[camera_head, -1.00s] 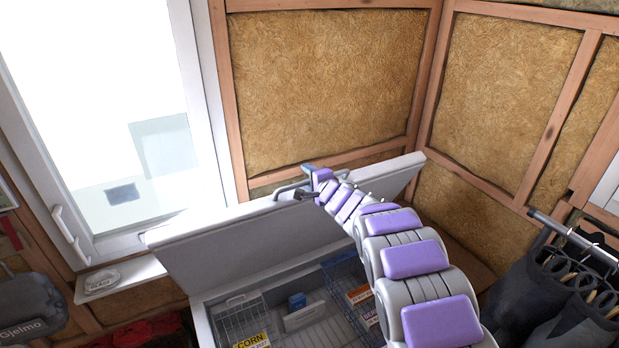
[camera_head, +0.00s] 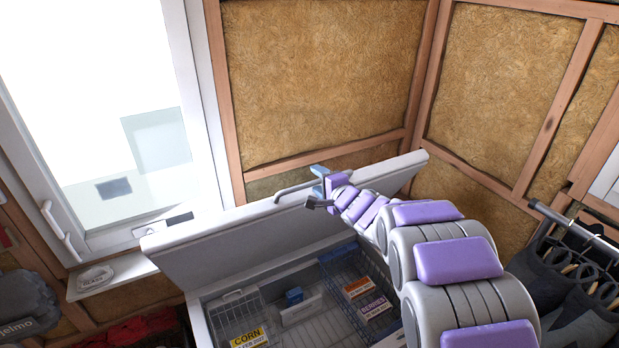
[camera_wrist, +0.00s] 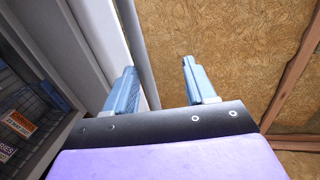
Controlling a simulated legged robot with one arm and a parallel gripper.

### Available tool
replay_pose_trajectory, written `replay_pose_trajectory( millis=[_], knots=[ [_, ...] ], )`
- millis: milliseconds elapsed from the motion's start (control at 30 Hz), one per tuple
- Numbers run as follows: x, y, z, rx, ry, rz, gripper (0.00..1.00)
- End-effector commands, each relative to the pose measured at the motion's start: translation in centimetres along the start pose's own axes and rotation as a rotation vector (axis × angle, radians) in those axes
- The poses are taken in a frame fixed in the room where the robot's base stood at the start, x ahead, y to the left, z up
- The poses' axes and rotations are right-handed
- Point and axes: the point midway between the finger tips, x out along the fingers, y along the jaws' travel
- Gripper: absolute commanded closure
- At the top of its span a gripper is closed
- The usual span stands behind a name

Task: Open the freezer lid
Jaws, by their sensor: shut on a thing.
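The white freezer lid (camera_head: 215,245) stands raised and tilted back in the head view, along the rear of the open freezer (camera_head: 198,322). Its grey handle (camera_head: 292,187) sits on the lid's upper edge. My gripper (camera_head: 318,186) is at the right part of the handle, shut on it, with my arm reaching in from the lower right. In the wrist view, the two blue fingers (camera_wrist: 158,85) stand apart with the grey handle bar (camera_wrist: 143,60) running between them, close by the left finger. The exact contact is hard to see.
Inside the freezer are wire baskets (camera_head: 345,290) with labelled food packs (camera_head: 372,305). A window (camera_head: 110,120) and sill with a dish (camera_head: 95,277) are at left. Insulated wall panels stand close behind the lid. Dark clothes (camera_head: 560,285) hang at right.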

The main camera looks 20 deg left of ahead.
Motion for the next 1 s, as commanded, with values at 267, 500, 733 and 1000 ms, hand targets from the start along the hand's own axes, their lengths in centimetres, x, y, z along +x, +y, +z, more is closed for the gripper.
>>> replay_pose_trajectory(
  millis=[267, 500, 733, 1000],
  knots=[
    [-4.6, -0.6, -0.5, 0.002, 0.003, -0.011, 0.62],
    [-6.5, -0.3, 0.0, -0.003, 0.001, -0.002, 0.62],
    [-7.5, -0.2, 0.3, -0.004, -0.001, 0.000, 0.62],
    [-8.0, -0.2, -0.2, 0.000, -0.001, -0.004, 0.62]
  ],
)
